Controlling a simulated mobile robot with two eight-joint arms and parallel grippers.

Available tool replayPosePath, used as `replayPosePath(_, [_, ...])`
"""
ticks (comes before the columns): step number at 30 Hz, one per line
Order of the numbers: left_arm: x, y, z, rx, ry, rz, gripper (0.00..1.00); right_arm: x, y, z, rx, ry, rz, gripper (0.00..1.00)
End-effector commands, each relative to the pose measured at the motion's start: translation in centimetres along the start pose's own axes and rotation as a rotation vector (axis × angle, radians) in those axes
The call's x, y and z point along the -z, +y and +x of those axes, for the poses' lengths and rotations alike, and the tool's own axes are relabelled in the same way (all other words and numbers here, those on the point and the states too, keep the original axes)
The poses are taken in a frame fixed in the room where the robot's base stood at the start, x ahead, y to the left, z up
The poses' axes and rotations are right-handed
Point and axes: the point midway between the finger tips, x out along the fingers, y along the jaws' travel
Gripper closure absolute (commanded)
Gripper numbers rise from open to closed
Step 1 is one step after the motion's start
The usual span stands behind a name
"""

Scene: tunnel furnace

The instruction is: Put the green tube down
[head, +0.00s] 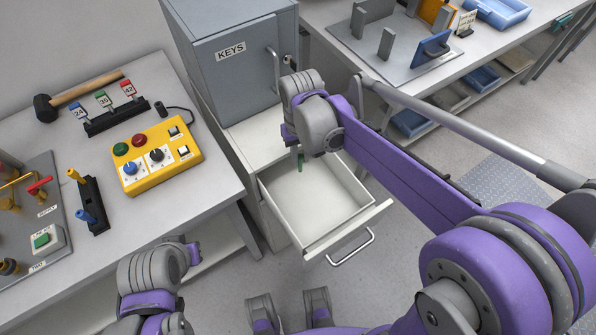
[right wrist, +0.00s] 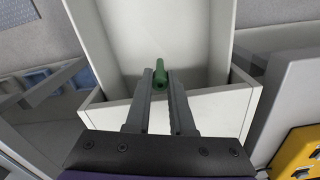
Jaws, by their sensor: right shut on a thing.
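The green tube (head: 300,166) shows small below my right gripper (head: 297,155). In the right wrist view the tube (right wrist: 159,72) sits between the two fingertips of that gripper (right wrist: 160,82), which is shut on it. The gripper points down over the open white drawer (head: 310,207), near its back left side. I cannot tell how far the tube is above the drawer floor. The drawer looks empty; its walls also show in the right wrist view (right wrist: 210,103). My left arm shows at the lower left, but its gripper fingers are not visible.
A grey key cabinet (head: 235,70) stands on top behind the drawer. The left workbench holds a yellow button box (head: 158,156), a mallet (head: 85,95) and a tag rack (head: 115,117). A back table carries a blue tray (head: 497,12) and a grey fixture plate (head: 385,70).

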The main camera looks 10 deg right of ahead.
Motion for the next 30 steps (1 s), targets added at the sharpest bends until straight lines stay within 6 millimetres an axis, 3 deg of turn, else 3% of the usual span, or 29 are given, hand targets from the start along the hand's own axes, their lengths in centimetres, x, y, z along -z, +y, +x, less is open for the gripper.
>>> replayPosePath(6, [-0.3,0.0,0.4,0.0,-0.002,0.0,1.0,0.1,0.0,3.9,0.0,0.0,0.001,1.0])
replayPosePath(11, [-0.3,0.0,0.5,0.0,-0.002,0.0,1.0,0.1,0.0,5.0,0.0,0.0,0.001,1.0])
replayPosePath(18, [-0.6,0.0,0.9,0.0,-0.003,0.0,1.0,0.1,0.1,8.2,0.0,0.0,0.001,1.0])
replayPosePath(29, [-0.7,0.0,1.1,0.0,-0.004,0.0,1.0,0.0,0.0,8.6,0.0,0.0,0.001,1.0])
replayPosePath(30, [-0.7,0.0,1.2,0.0,-0.004,0.0,1.0,0.0,0.0,8.7,0.0,0.0,0.001,0.77])
